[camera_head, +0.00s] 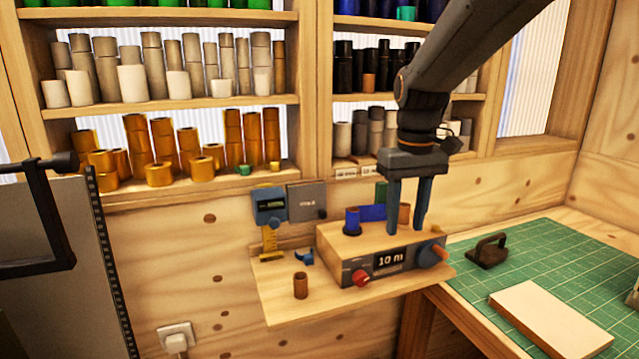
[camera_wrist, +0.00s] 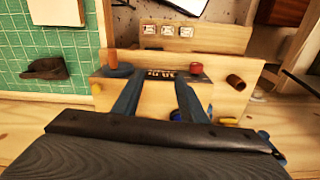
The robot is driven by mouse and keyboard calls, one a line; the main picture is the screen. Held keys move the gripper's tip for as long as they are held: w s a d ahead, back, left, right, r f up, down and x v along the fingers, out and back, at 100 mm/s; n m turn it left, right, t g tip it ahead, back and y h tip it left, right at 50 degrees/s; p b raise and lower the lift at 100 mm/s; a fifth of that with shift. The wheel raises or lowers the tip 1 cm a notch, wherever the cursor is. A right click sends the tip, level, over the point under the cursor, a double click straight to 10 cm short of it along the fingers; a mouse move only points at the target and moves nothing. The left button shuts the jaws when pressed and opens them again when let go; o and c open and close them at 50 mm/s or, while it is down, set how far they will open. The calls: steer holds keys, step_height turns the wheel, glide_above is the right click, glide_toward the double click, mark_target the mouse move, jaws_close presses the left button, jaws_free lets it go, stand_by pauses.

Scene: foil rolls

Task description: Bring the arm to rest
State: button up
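My gripper (camera_head: 406,232) hangs pointing down over the box-shaped device (camera_head: 370,252) with the lit display. Its two blue fingers are apart and nothing shows held between them. In the wrist view, my gripper (camera_wrist: 158,82) also shows a clear gap between its fingers, with the wooden top of the device (camera_wrist: 155,100) below. A brown-orange roll (camera_head: 404,212) shows behind the fingers, partly hidden. Whether the fingertips touch the device cannot be told.
A small brown roll (camera_head: 301,286) stands on the wooden ledge (camera_head: 330,308) left of the device. Shelves of gold rolls (camera_head: 137,140) and pale rolls stand behind. A green mat (camera_head: 535,262) on the right holds a dark iron-like tool (camera_head: 488,251) and a pale board (camera_head: 550,318).

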steer(key=s+d+f+m+t+b, duration=0.1)
steer(key=s+d+f+m+b, duration=0.1)
steer(key=s+f, duration=1.3)
step_height(320, 180, down, 5)
steer(key=shift+s+r+m+b, duration=0.2)
steer(key=shift+s+m+b, duration=0.05)
steer(key=shift+m+b, duration=0.25)
steer(key=shift+d, duration=0.1)
stand_by(0.4)
